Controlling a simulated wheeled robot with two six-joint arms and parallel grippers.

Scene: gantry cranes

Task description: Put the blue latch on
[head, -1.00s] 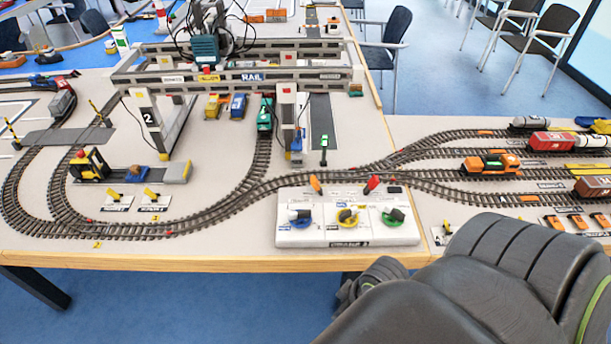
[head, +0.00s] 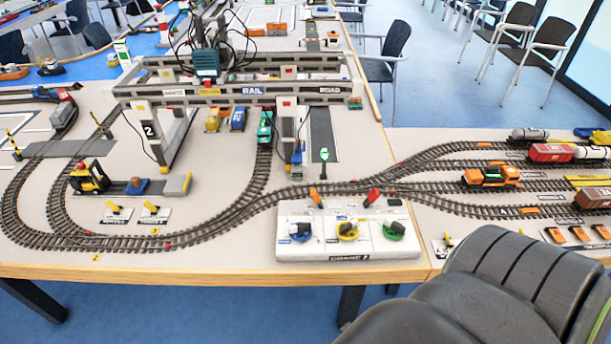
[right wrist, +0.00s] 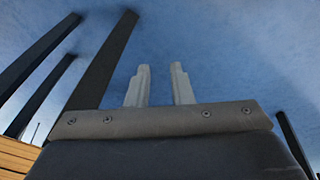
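A white control panel (head: 347,252) lies at the front edge of the table. On its left part is a round blue latch (head: 300,236) with a pale and dark handle across it. A yellow latch (head: 346,232) is in the middle and a green latch (head: 394,230) is on the right. My right gripper (right wrist: 160,84) is open and empty in the right wrist view, over the blue floor. In the head view my right arm fills the lower right, and its fingers are not visible. My left gripper is not in view.
An orange lever (head: 315,196) and a red lever (head: 372,197) stand at the panel's back edge. Model tracks (head: 218,226) curve behind and beside the panel. A grey gantry crane (head: 240,91) stands behind. Small orange items (head: 578,234) lie to the right.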

